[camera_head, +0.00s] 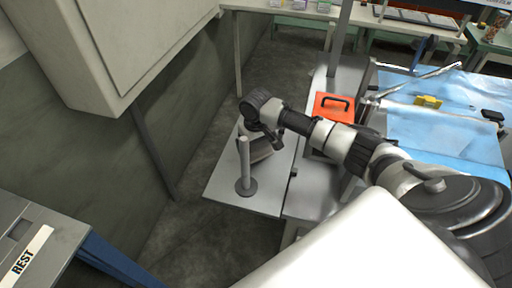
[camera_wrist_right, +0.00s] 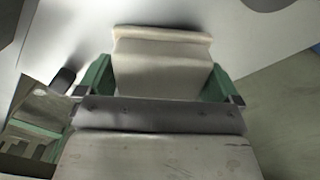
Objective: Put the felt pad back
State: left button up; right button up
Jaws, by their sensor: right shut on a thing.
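My right gripper (camera_head: 262,140) reaches over a grey side shelf (camera_head: 222,188) in the head view. In the right wrist view its green fingers (camera_wrist_right: 157,82) are shut on a cream, folded-looking block, which I take to be the felt pad (camera_wrist_right: 162,65). A brownish piece (camera_head: 260,152) shows below the gripper in the head view; the arm hides part of it. I cannot tell whether the pad touches the shelf. My left gripper is in neither view.
An upright grey post (camera_head: 245,165) on a round base stands on the shelf, close to the gripper. An orange box (camera_head: 333,107) with a black handle is to the right. Blue sheeting (camera_head: 415,133) covers a table farther right. A cabinet labelled REST (camera_head: 30,252) stands at lower left.

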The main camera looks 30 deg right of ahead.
jog(key=shift+f, duration=0.6)
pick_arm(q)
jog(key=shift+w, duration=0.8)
pick_arm(e)
jog(key=shift+f, duration=0.15)
jog(key=o, duration=0.5)
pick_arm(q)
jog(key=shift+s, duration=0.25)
pick_arm(e)
jog(key=shift+r, duration=0.4)
notch_tip(320, 180, up, 12)
jog(key=shift+f+p, duration=0.25)
jog(key=shift+p, duration=0.1)
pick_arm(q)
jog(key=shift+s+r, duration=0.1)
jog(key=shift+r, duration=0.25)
